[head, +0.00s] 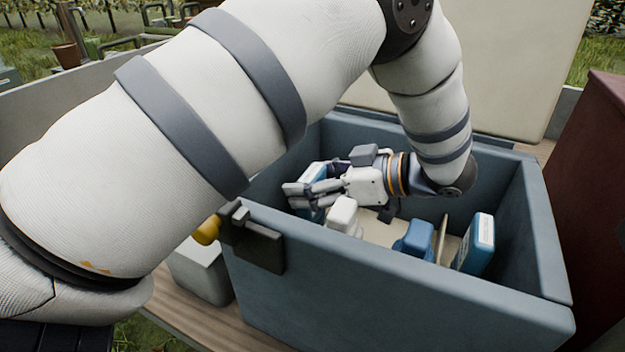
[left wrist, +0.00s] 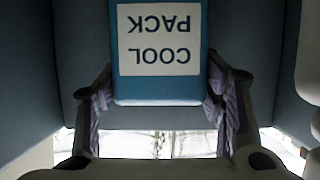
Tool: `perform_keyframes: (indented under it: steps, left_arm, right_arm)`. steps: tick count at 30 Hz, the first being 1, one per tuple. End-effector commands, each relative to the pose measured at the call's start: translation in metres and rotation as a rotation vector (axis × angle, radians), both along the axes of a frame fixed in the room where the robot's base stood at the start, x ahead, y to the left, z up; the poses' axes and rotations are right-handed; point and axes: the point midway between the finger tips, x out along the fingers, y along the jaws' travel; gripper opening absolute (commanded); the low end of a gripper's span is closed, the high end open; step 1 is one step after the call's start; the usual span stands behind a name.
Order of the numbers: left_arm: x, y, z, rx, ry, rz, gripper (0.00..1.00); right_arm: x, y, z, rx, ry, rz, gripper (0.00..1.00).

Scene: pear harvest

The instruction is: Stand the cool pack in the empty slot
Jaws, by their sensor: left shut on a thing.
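My left gripper (head: 303,193) reaches into the blue-grey cooler box (head: 400,290) at its left end. It is shut on a blue cool pack (head: 313,174) with a white label. In the left wrist view the cool pack (left wrist: 160,88) sits between the two fingers, its "COOL PACK" lettering upside down. The fingers hide part of the pack in the head view, and I cannot tell whether its bottom touches the floor of the box. A second blue pack with a white label (head: 477,243) stands at the right end. My right gripper is not in view.
Between the packs are a white-topped item (head: 342,212), a blue-topped item (head: 415,238) and a thin upright divider (head: 441,238). A dark latch (head: 258,245) is on the box's front left. The raised pale lid (head: 500,65) is behind. A dark red box (head: 595,180) stands close on the right.

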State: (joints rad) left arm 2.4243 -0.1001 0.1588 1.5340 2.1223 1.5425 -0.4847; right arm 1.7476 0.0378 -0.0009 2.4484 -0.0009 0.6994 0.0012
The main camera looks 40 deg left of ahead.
Motion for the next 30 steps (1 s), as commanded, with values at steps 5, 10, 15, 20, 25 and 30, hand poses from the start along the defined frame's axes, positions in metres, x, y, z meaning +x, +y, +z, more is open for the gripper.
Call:
perform_keyframes:
  steps: [5,10,15,20,25,30]
  left_arm:
    - [0.000,0.000,-0.003,0.000,0.000,0.000,0.70]
    - [0.000,0.000,-0.003,0.000,0.000,0.000,0.70]
    - [0.000,0.000,0.002,0.001,-0.002,0.000,0.70]
    - [0.011,-0.031,0.010,-0.001,0.000,-0.004,0.70]
    - [0.024,-0.073,0.027,-0.001,0.004,-0.003,0.70]
    - [0.032,-0.099,0.040,0.000,0.004,-0.002,0.70]
  right_arm:
    - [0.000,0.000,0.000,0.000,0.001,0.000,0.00]
    - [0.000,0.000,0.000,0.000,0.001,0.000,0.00]
    - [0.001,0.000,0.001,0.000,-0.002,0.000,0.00]
    - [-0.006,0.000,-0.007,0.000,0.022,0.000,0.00]
    - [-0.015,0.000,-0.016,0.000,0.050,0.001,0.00]
    - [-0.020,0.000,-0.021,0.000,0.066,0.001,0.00]
